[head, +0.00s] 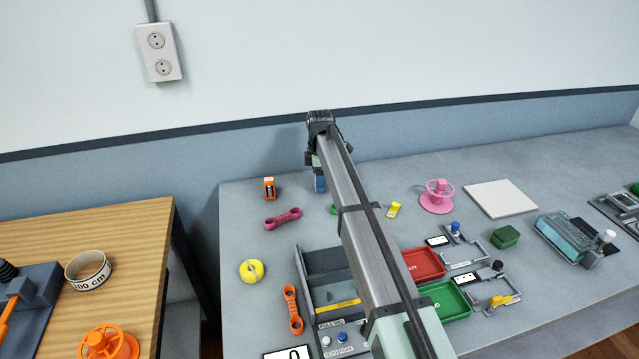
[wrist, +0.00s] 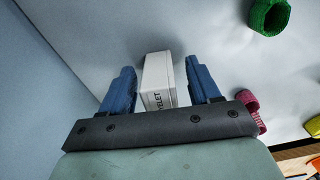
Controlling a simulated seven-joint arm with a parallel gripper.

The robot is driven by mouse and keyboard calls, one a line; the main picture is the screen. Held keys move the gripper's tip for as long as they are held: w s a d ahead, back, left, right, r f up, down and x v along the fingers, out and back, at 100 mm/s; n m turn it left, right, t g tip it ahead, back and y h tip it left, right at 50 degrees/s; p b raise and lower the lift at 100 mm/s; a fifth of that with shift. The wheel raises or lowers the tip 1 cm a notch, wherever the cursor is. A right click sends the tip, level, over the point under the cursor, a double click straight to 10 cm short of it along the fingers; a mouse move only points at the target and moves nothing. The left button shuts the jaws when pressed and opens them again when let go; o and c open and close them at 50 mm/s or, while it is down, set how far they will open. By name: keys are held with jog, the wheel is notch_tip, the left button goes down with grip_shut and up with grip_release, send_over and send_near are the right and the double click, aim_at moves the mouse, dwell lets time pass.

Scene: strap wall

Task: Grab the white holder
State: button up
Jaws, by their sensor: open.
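A white box-shaped holder (wrist: 158,82) with dark lettering that seems to read "EYELET" stands between the two blue fingers of my gripper (wrist: 160,66) in the wrist view. A gap shows on each side of it, narrower on the left finger's side, so the jaws are open around it and not closed on it. In the head view my gripper (head: 320,184) is low at the back left of the grey table, near the wall. The holder is hidden there behind my arm.
An orange sharpener-like piece (head: 269,188) and a dark pink link (head: 282,218) lie left of my gripper. A green round piece (wrist: 268,15) is at the wrist view's upper right. A yellow piece (head: 394,210) and pink spool (head: 437,196) are right of my arm.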

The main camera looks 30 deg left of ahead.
jog(key=c, duration=1.1)
